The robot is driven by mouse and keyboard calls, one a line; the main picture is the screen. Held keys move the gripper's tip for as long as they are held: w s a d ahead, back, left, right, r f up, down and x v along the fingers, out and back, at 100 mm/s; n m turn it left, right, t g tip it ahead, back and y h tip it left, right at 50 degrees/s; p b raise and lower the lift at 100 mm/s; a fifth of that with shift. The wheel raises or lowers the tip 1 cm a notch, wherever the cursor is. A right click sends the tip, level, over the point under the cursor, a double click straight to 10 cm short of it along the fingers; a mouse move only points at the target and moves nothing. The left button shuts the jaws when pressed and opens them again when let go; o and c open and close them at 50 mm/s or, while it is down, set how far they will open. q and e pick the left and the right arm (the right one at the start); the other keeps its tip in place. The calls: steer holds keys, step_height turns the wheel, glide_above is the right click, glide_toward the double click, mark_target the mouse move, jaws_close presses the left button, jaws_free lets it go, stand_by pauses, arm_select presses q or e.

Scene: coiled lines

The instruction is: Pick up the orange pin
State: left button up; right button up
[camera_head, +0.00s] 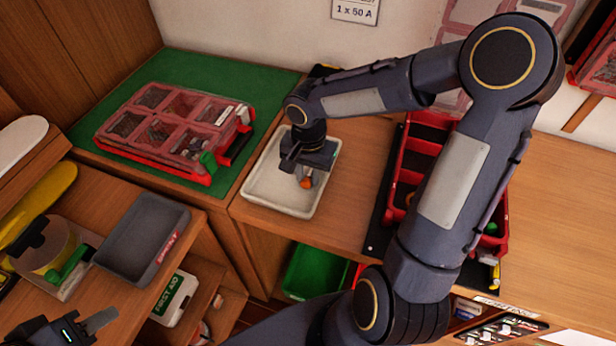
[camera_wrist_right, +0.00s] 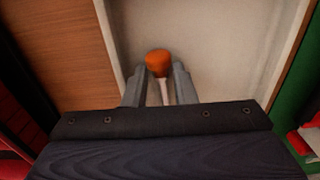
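The orange pin (camera_head: 306,183) is in the pale tray (camera_head: 251,196), right beneath the fingertips of my right gripper (camera_head: 304,172). In the right wrist view the pin's rounded orange head (camera_wrist_right: 158,60) shows at the fingertips of my right gripper (camera_wrist_right: 159,80), with a thin pale shaft between the fingers. The fingers stand on both sides of the pin. I cannot tell whether they press on it or whether it touches the tray floor. My left gripper (camera_head: 88,326) is at the lower left, away from the pin, partly cut off; its opening is unclear.
A red organiser case (camera_head: 172,127) lies on a green mat (camera_head: 205,78) left of the tray. A red compartment bin (camera_head: 405,175) stands to the right, behind my right arm. A grey bin (camera_head: 143,238) is at the lower left. A green bin (camera_head: 315,272) sits below the tabletop.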

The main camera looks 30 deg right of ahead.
jaws_close()
steer(key=shift+r, duration=0.1)
